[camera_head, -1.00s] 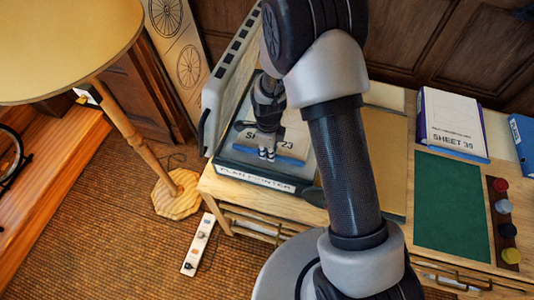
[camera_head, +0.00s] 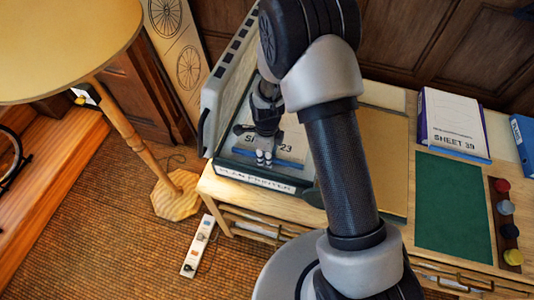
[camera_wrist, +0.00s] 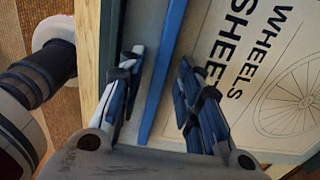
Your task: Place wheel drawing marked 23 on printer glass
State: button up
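The wheel drawing (camera_head: 292,139), a pale sheet whose visible lettering ends in 23, lies on the bed of the open flat printer (camera_head: 262,181). In the wrist view the sheet (camera_wrist: 237,60) shows "WHEELS", "SHEET" and part of a spoked wheel. A blue strip (camera_wrist: 166,70) runs along its near edge. My gripper (camera_head: 264,160) is over that edge, hiding part of the lettering. In the wrist view my gripper (camera_wrist: 160,62) has its two fingers apart, one either side of the blue strip, with gaps visible. The printer glass is mostly hidden beneath the sheet and my arm.
The raised printer lid (camera_head: 222,85) stands at the left. A box marked SHEET 39 (camera_head: 455,125), a green mat (camera_head: 452,205) and a rack of coloured knobs (camera_head: 505,230) are at the right. A round table (camera_head: 65,45) and a power strip (camera_head: 198,246) are left.

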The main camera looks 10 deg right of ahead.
jog(key=shift+r, duration=0.1)
notch_tip(320, 180, up, 20)
jog(key=s+d+r+n+t+p, duration=0.1)
jog(key=s+d+n+p, duration=0.1)
jog(key=n+p, duration=0.15)
jog(key=s+d+r+n+t, duration=0.1)
jog(key=s+d+r+n, duration=0.2)
jog(key=s+r+n, duration=0.5)
jog(key=s+d+r+n+t, duration=0.2)
jog(key=s+d+r+n, duration=0.2)
jog(key=s+r+n, duration=0.4)
jog(key=s+n, duration=0.3)
jog(key=s, duration=0.1)
jog(key=shift+d+r+t+b, duration=0.2)
jog(key=shift+r+t+b, duration=0.1)
jog(key=shift+r, duration=0.05)
